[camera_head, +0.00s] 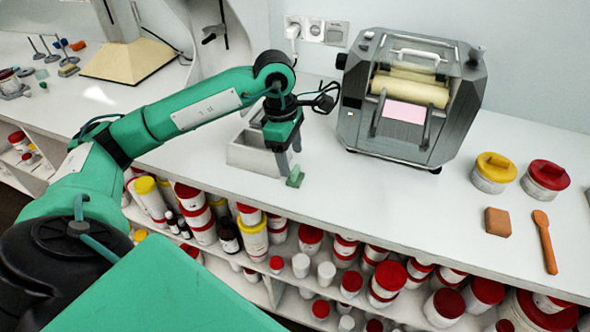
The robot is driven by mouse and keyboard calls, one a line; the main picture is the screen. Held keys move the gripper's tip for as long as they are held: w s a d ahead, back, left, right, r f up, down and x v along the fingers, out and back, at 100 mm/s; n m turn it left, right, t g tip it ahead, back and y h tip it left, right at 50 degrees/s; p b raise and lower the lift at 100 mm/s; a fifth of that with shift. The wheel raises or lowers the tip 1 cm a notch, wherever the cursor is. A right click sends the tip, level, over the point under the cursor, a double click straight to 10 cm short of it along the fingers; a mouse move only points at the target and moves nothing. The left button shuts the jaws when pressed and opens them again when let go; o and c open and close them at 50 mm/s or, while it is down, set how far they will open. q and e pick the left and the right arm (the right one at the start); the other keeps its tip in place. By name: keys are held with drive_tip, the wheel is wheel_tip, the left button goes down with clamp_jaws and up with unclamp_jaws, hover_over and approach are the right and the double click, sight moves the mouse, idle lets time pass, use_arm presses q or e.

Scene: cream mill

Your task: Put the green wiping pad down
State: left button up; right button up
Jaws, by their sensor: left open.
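The green wiping pad (295,176) rests on the white counter near its front edge, just in front of a grey open box. My left gripper (288,158) points down directly above and behind the pad. Its jaws are open, and the fingertips are very close to the pad. I cannot tell whether a finger still touches it. My right gripper is not in view.
The grey box (246,156) stands beside my left gripper. A roller mill (410,100) stands behind to the right. Yellow-lidded (493,172) and red-lidded (545,179) jars, a brown block (497,222) and an orange spatula (545,242) lie at right. The counter's middle front is clear.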

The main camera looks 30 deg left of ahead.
use_arm(q)
wheel_tip(320, 180, up, 8)
drive_tip(key=a, duration=0.1)
drive_tip(key=shift+s+r, duration=0.15)
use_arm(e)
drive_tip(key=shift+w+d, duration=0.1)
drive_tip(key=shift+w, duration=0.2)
use_arm(q)
drive_tip(key=shift+a, duration=0.1)
